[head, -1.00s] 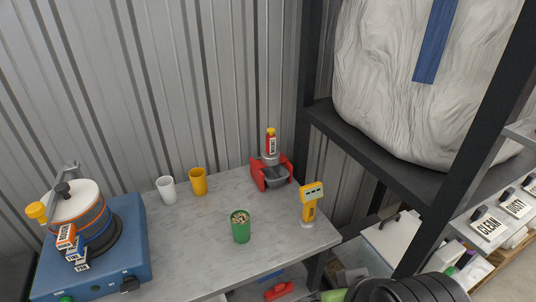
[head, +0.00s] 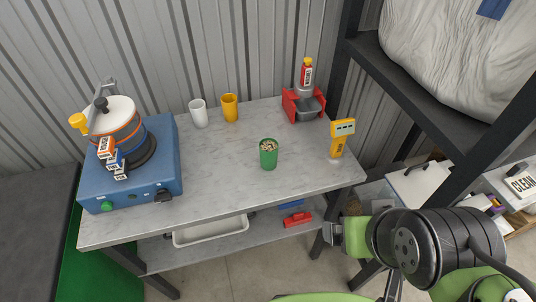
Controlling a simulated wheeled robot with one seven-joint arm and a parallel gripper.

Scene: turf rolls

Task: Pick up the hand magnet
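A small red item with a handle (head: 298,219) lies on the lower shelf under the marble-topped table in the head view. It looks like the hand magnet, but it is too small to be certain. My arm reaches in from the lower right. Its grey end, which appears to be my gripper (head: 331,234), is to the right of the red item and apart from it, beside the table's right leg. The fingers are too small and turned away to show whether they are open or shut.
On the tabletop (head: 215,180) stand a blue separator machine (head: 150,185), white and orange cups, a green cup (head: 268,154), a red-sided device (head: 303,104) and a yellow meter (head: 341,138). A white tray (head: 210,231) shares the lower shelf. A dark rack stands right.

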